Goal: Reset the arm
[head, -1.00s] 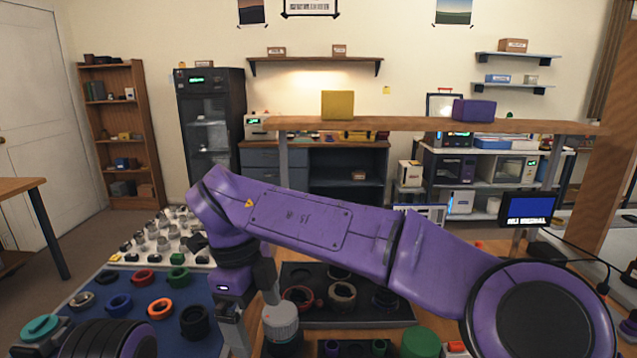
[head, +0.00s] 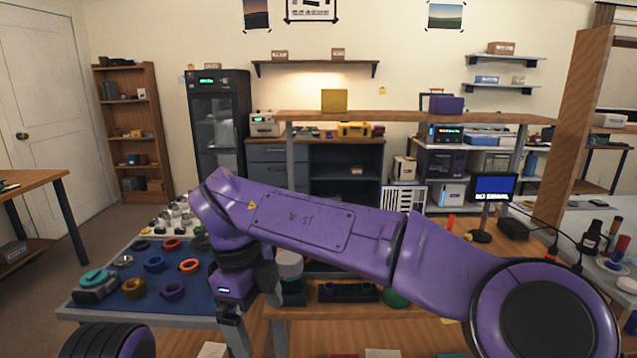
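My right arm (head: 310,221), purple with black joints, comes in from the right and reaches across the middle of the head view. Its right gripper (head: 236,338) hangs down at the lower left of centre, in front of the blue mat. The lower end is near the bottom edge, and I cannot make out a gap between the fingers. No object shows clearly in it. A dark ribbed, purple-edged part of my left arm shows at the bottom left corner; my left gripper is out of view.
A blue mat (head: 112,306) carries several coloured rings, such as an orange ring (head: 190,266). A white-capped jar (head: 289,262) stands behind my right wrist. A wooden shelf (head: 400,117) crosses behind. A small monitor (head: 494,187) and bottles stand right. Bare floor lies left.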

